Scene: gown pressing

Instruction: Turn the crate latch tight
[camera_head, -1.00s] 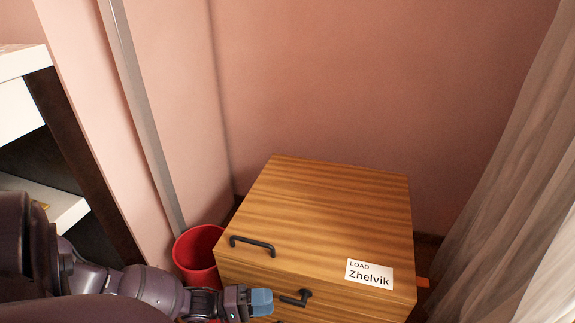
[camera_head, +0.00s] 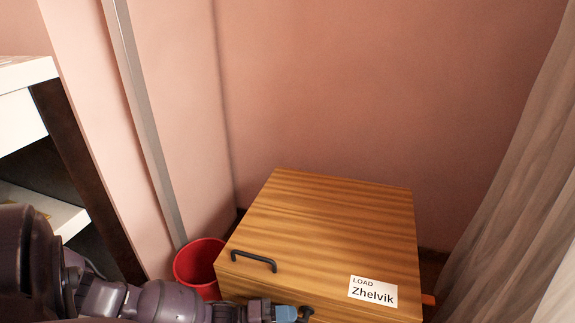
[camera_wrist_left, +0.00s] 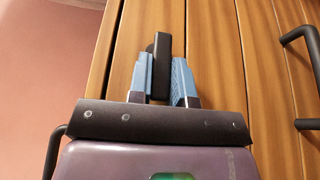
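The wooden crate (camera_head: 330,215) stands against the pink wall, with a white label reading "LOAD Zhelvik" (camera_head: 372,291) on it. Its dark latch (camera_head: 306,314) shows at the bottom edge of the head view, partly hidden by my left gripper (camera_head: 288,313). In the left wrist view the black latch (camera_wrist_left: 160,62) sits between the blue fingertips of my left gripper (camera_wrist_left: 160,82), which look closed against its two sides. The latch's free end sticks out past the fingertips. My right gripper is not in view.
A black bar handle (camera_head: 254,261) is on the crate, left of the label. A red bucket (camera_head: 200,266) stands left of the crate, close to my left arm. A white shelf (camera_head: 28,72) is at the left, and a pale curtain (camera_head: 520,190) hangs at the right.

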